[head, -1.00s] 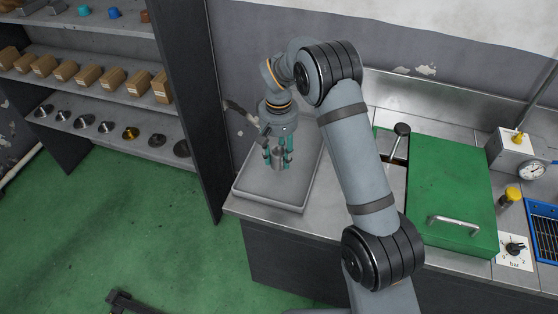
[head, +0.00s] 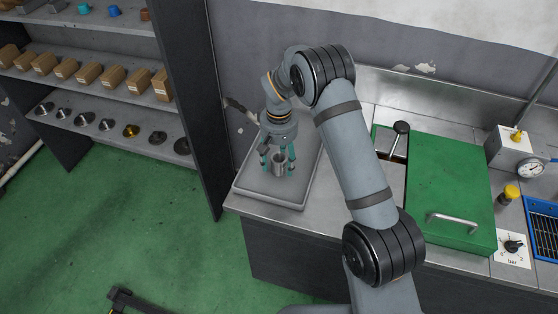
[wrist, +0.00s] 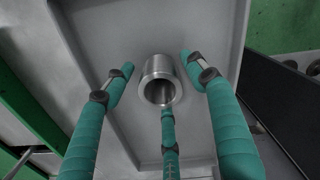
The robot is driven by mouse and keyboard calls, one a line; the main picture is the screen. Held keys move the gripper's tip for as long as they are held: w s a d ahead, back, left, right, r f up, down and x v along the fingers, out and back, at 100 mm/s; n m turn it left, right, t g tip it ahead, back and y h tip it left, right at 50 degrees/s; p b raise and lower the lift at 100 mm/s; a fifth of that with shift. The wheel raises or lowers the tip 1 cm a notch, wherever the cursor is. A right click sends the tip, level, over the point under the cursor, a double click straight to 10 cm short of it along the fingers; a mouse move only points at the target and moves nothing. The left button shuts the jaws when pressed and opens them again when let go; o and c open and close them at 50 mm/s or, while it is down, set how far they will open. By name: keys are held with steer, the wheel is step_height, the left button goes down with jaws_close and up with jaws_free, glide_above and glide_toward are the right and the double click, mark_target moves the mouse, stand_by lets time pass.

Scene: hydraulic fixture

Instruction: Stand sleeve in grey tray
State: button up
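The sleeve (head: 279,164) is a short metal cylinder with an open bore. It stands upright in the grey tray (head: 268,199), with bare tray floor around it. In the wrist view the sleeve (wrist: 159,81) shows its open top end, and the tray floor (wrist: 120,30) lies around it. My gripper (head: 278,170) is above the tray with its teal fingers spread around the sleeve. In the wrist view my gripper (wrist: 160,90) has fingers on both sides of the sleeve and one below it, with visible gaps at the sides. The lower finger overlaps the sleeve's rim in the picture; contact there is unclear.
A green lidded box (head: 450,190) with a handle stands on the bench to the right. A black-knobbed lever (head: 401,130) is beside it. Shelves (head: 90,90) with boxes and metal parts are at the left. A dark shelf side panel rises close to the tray's left.

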mark_target(279, 158)
steer(key=shift+w+r, duration=0.1)
steer(key=shift+r, duration=0.45)
step_height(279, 158, up, 11)
stand_by(0.5)
steer(key=f, duration=1.1)
steer(key=shift+s+f, duration=0.2)
steer(key=shift+f, duration=0.1)
steer(key=shift+w+r, duration=0.1)
steer(key=shift+w, duration=0.1)
steer(key=shift+r+b, duration=0.35)
steer(key=shift+r, duration=1.15)
steer(key=shift+s, duration=0.1)
